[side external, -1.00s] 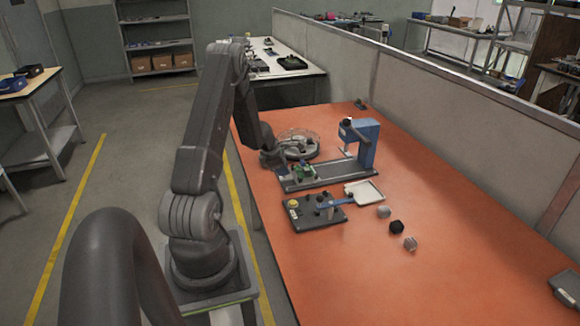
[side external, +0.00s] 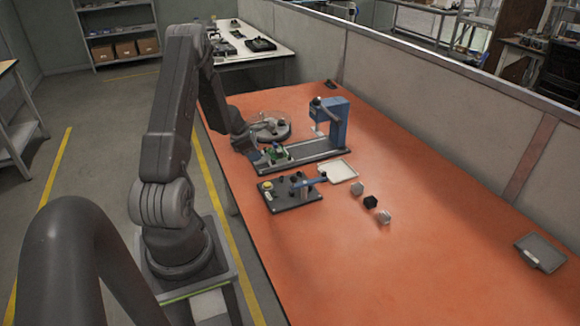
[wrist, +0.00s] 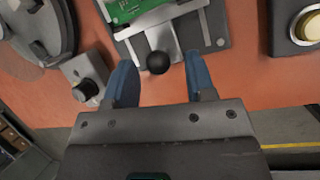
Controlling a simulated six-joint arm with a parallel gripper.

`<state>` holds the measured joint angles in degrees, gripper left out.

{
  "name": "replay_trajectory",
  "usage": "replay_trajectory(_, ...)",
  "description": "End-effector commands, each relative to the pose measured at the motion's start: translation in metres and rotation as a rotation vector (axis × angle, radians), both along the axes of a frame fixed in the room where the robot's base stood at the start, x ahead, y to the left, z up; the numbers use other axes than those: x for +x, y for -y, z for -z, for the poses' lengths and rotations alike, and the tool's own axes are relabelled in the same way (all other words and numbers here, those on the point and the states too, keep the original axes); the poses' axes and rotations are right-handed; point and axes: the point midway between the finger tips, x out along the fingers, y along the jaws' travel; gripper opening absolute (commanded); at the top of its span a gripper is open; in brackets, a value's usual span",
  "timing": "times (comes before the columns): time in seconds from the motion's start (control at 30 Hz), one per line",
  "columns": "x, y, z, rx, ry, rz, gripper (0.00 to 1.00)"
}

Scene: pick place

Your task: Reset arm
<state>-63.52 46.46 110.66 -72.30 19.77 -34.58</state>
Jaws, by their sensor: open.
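My gripper (wrist: 161,82) shows in the wrist view with its two blue fingers apart and nothing held between them. A black ball knob (wrist: 158,62) lies just ahead, between and beyond the fingertips. I cannot tell whether a finger touches anything. In the side view my gripper (side external: 265,158) is low over the table, at the left end of a grey fixture rail (side external: 308,156). A green circuit board (side external: 277,152) sits in the fixture; its edge also shows at the top of the wrist view (wrist: 128,9).
A blue press (side external: 335,124) stands on the rail's far end. A round clear-topped dish (side external: 271,129) is behind my gripper. A black control box (side external: 291,197) with a yellow button, a white tray (side external: 337,171) and small blocks (side external: 370,202) lie nearer. The orange table's right side is mostly clear.

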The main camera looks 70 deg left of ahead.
Motion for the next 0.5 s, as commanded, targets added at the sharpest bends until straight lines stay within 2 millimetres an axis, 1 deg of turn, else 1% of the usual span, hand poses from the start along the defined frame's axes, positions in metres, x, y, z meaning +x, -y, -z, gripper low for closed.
replay_trajectory(0.07, 0.002, 0.001, -0.002, 0.004, 0.002, 0.010, 0.50)
replay_trajectory(0.17, 0.014, 0.009, -0.015, 0.024, 0.008, 0.071, 0.50)
replay_trajectory(0.27, 0.037, 0.030, -0.044, 0.072, 0.022, 0.205, 0.50)
replay_trajectory(0.37, 0.069, 0.069, -0.087, 0.146, 0.041, 0.424, 0.50)
replay_trajectory(0.4, 0.080, 0.089, -0.105, 0.181, 0.049, 0.525, 0.50)
replay_trajectory(0.47, 0.094, 0.121, -0.133, 0.237, 0.059, 0.682, 0.50)
replay_trajectory(0.5, 0.101, 0.145, -0.149, 0.272, 0.063, 0.788, 0.50)
